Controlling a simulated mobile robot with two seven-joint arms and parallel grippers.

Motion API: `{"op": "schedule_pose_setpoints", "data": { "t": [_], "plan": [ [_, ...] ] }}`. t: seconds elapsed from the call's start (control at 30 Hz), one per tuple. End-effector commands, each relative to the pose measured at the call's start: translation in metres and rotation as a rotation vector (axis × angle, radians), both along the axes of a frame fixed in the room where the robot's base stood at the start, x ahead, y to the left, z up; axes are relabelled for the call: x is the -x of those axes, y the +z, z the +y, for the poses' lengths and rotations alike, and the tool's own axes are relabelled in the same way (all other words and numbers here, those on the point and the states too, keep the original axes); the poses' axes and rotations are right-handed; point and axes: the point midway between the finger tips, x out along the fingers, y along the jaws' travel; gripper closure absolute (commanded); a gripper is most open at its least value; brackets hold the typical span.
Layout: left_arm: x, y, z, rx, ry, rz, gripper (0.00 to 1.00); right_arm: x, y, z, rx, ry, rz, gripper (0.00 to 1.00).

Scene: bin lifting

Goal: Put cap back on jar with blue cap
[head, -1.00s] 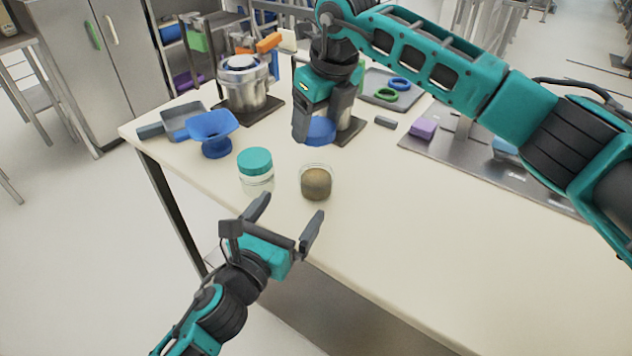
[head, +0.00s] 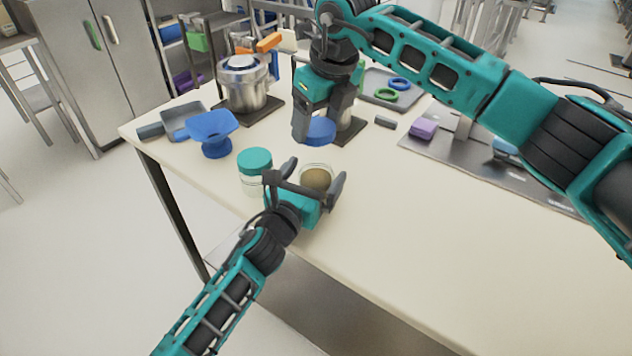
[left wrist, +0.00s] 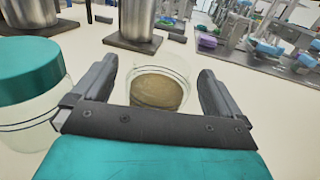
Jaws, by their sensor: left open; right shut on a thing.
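The open glass jar (head: 316,179) with brown contents stands uncapped near the table's front edge. It also shows in the left wrist view (left wrist: 158,88), between the spread fingers. My left gripper (head: 308,182) is open, its fingers on either side of this jar; I cannot tell whether they touch it. My right gripper (head: 318,122) is shut on the blue cap (head: 319,132) and holds it above the table, behind the open jar. A second jar with a teal cap (head: 254,160) stands just left of the open jar, and is large at the left in the left wrist view (left wrist: 28,75).
A blue funnel (head: 212,132) and a grey scoop-like tray (head: 182,118) lie at the left. A metal pot (head: 243,85) stands behind on a dark base. A purple block (head: 423,128) and a metal plate (head: 480,165) are at the right. The front right of the table is clear.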

Motion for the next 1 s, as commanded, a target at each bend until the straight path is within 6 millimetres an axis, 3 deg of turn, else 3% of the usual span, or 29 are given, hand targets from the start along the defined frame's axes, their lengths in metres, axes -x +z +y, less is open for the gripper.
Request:
{"op": "schedule_pose_setpoints", "data": {
  "t": [0.2, 0.5, 1.0],
  "plan": [
    [-0.0112, 0.0006, -0.0051, 0.002, 0.0, 0.0, 0.0, 0.0, 0.0001, 0.0001, 0.0, 0.0, 0.0, 0.62],
    [-0.0117, 0.0005, -0.0055, 0.001, 0.0, 0.0, 0.01, 0.0, 0.0001, 0.0001, 0.0, 0.0, 0.0, 0.62],
    [-0.0114, 0.0002, -0.0053, 0.001, 0.0, 0.0, 0.49, 0.0, 0.0001, 0.0001, 0.0, 0.0, 0.0, 0.63]
  ]
}}
